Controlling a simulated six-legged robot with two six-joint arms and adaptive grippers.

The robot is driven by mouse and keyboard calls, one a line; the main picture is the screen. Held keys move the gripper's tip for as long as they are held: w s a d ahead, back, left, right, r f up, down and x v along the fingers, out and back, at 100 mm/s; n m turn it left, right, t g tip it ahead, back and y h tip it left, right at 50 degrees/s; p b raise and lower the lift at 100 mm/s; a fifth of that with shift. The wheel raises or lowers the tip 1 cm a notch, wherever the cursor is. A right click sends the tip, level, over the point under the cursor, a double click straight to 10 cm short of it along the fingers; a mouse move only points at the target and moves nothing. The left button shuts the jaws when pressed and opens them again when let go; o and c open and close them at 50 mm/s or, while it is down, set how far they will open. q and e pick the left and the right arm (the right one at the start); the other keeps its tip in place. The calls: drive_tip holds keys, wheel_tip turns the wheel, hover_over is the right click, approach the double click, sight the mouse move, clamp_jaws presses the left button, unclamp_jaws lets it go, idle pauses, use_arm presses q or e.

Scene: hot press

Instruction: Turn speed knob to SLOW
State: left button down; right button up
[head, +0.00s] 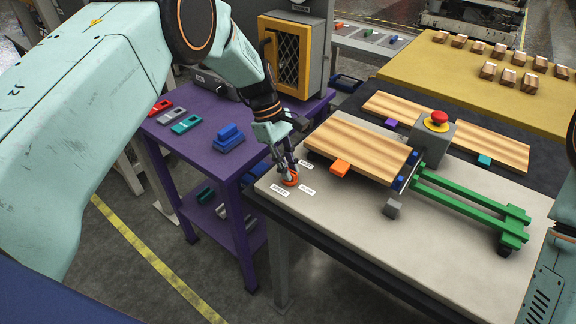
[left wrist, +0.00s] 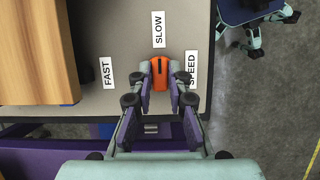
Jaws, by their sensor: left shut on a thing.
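The orange speed knob (head: 291,181) sits on the near left corner of the pale table, with small white labels around it. My left gripper (head: 287,172) reaches down over the knob and is shut on it. In the left wrist view, the orange knob (left wrist: 160,75) shows between the two fingers. The SLOW label (left wrist: 158,29) is above it, the FAST label (left wrist: 107,73) to its left, and the SPEED label (left wrist: 192,70) to its right, partly covered by a finger. My right gripper is not in view.
A wooden board (head: 358,148) with an orange tab lies right of the knob. A red emergency button (head: 439,117) and a green frame (head: 468,205) stand farther right. A purple cart (head: 187,140) with coloured parts is left. A caged press (head: 287,50) stands behind.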

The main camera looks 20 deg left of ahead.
use_arm(q)
drive_tip(key=c, duration=1.3)
unclamp_jaws()
drive_tip(key=v, duration=1.2)
drive_tip(key=shift+f, duration=0.1)
